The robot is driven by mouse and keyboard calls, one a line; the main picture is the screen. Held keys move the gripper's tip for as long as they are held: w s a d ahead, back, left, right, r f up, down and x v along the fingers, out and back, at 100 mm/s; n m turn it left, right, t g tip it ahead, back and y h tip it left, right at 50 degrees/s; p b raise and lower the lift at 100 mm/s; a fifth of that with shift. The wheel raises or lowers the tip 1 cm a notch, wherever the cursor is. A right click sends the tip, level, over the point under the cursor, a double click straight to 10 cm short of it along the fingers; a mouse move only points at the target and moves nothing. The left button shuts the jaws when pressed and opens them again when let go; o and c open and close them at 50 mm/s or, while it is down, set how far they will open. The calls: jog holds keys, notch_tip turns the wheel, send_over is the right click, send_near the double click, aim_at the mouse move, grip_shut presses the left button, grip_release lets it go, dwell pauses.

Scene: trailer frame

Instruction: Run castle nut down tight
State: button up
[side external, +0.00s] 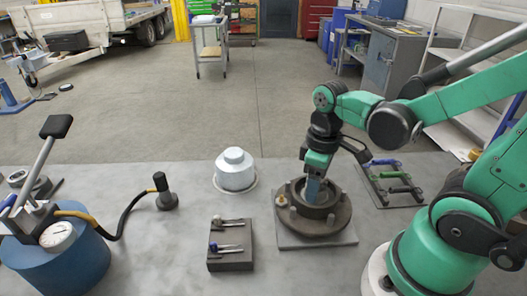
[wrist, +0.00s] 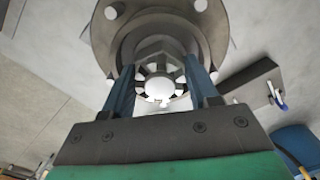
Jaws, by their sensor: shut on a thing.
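The castle nut (wrist: 160,68) shows in the wrist view as a slotted grey ring around a bright round centre. My gripper (wrist: 161,80) has its two blue fingers on either side of the nut and is shut on it. In the side external view my gripper (side external: 313,190) points straight down into the middle of the brown round hub (side external: 340,217). The hub sits on a grey square plate (side external: 315,241). The hub wall and fingers hide the nut in that view. I cannot tell how far down the thread the nut sits.
A dark block (side external: 230,264) with small pins lies left of the hub. A pale domed cap (side external: 236,172) stands behind it. A rack with coloured handles (side external: 390,183) lies to the right. A blue drum (side external: 58,250) with a hose (side external: 122,220) stands at far left.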

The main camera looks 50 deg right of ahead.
jog(key=shift+m, duration=2.2)
jog(key=o, duration=1)
jog(key=shift+r, duration=2.8)
jog(key=w+a+r+n+t, duration=0.1)
jog(key=w+a+t, duration=0.2)
jog(key=w+t, duration=0.2)
jog(key=shift+a+r+t, duration=0.2)
jog(key=shift+a+t, duration=0.15)
jog(key=shift+t, duration=0.75)
